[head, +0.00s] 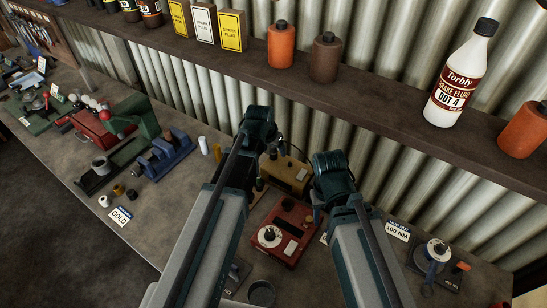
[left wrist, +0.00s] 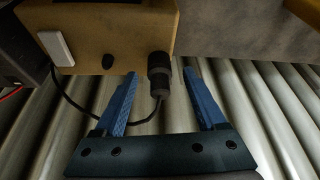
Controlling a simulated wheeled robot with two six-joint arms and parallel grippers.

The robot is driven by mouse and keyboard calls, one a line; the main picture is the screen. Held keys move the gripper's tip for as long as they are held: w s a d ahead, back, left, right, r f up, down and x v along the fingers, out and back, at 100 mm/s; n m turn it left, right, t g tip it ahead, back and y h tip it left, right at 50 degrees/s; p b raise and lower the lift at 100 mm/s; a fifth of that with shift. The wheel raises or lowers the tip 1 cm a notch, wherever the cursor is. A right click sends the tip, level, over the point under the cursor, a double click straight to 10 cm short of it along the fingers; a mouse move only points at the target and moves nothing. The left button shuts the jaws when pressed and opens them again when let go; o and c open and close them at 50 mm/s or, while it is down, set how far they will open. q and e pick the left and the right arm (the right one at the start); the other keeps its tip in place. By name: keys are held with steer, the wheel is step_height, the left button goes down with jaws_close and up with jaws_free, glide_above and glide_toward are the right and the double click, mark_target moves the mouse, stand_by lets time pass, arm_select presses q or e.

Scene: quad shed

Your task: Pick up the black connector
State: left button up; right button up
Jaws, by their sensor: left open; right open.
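The black connector (left wrist: 160,80) is at the edge of a yellow box (left wrist: 100,25) in the left wrist view, with a black cable curving from its lower end. My left gripper (left wrist: 159,72) is open, its blue fingers on either side of the connector, with gaps visible on both sides. The yellow box also shows in the head view (head: 290,174), but I cannot make out the connector clearly there. My right gripper (head: 316,208) is open, close to the red box and mostly hidden by its own wrist.
A red box (head: 285,232) with a dial sits on the bench before the yellow box. A shelf (head: 400,98) with bottles overhangs the bench along a corrugated wall. A round-dial device (head: 437,250) stands right. A blue tool (head: 165,155) stands left.

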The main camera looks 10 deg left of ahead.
arm_select(q)
steer(key=shift+w+f, duration=0.15)
steer(key=shift+f, duration=0.25)
arm_select(e)
steer(key=shift+f, duration=0.45)
arm_select(q)
steer(key=shift+r, duration=0.1)
arm_select(e)
steer(key=shift+r, duration=0.15)
arm_select(q)
steer(key=shift+c, duration=0.5)
jaws_close()
steer(key=shift+r, duration=0.1)
arm_select(e)
steer(key=shift+r, duration=0.1)
